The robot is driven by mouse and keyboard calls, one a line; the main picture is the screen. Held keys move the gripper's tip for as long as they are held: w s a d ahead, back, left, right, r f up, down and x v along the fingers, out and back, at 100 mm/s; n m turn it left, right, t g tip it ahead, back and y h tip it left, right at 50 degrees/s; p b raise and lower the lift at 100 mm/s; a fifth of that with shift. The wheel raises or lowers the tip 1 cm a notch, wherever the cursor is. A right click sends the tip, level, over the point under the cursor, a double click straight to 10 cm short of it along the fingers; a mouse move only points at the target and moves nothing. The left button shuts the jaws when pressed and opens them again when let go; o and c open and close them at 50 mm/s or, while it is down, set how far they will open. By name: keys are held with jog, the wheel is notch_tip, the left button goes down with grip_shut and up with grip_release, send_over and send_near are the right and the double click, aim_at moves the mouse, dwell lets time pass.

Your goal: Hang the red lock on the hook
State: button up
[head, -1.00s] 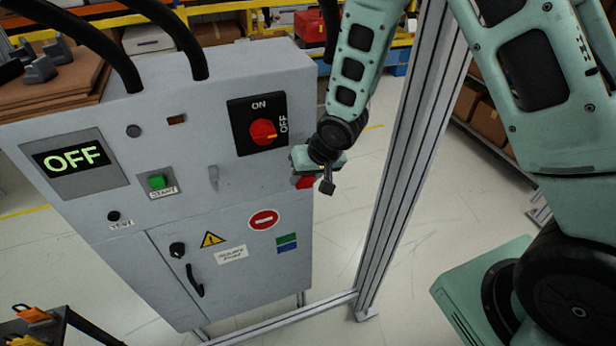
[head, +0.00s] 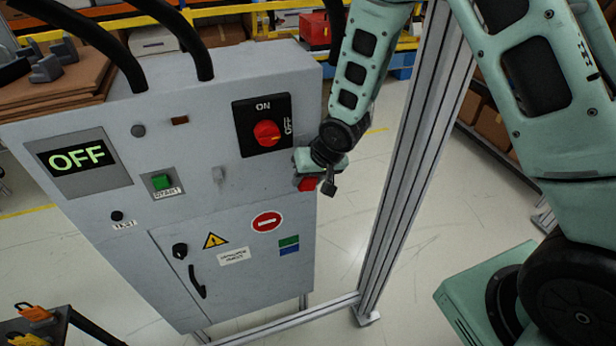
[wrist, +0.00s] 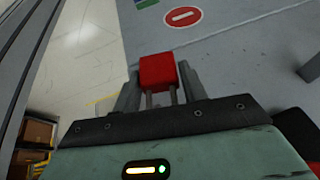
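The red lock (head: 308,184) is held at my gripper, off the right edge of the grey cabinet. In the wrist view the lock body (wrist: 158,72) sits between the two grey fingers, with its shackle toward the palm. My gripper (head: 321,184) appears shut on it; it also shows in the wrist view (wrist: 160,88). A small grey piece that looks like the hook (head: 218,175) sticks out of the cabinet front, left of the lock and below the rotary switch.
The cabinet (head: 130,270) carries a red rotary switch (head: 267,133), a green start button (head: 161,182) and a display reading OFF (head: 78,160). A metal post (head: 400,190) stands right of my gripper. Orange items (head: 35,313) lie on a cart at lower left.

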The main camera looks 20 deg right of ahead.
jog(key=o, duration=0.3)
jog(key=shift+r, duration=0.1)
jog(key=p+v, duration=0.2)
jog(key=v, duration=1.5)
jog(key=shift+s, duration=0.15)
jog(key=s+a+f+n+g+b, duration=0.1)
jog(key=s+a+f+n+b, duration=0.1)
jog(key=s, duration=0.5)
jog(key=s+a+f+n+g+h+b, duration=0.1)
jog(key=s+a+f+n+g+b, duration=0.1)
jog(key=s+b, duration=0.4)
jog(key=s+a+f+n+g+b, duration=0.1)
jog(key=s+a+f+n+b, duration=0.3)
jog(key=s, duration=0.5)
jog(key=shift+a+f+h+b, duration=0.25)
jog(key=shift+a+h+b, duration=0.05)
jog(key=shift+a+b, duration=0.1)
jog(key=shift+w, duration=0.1)
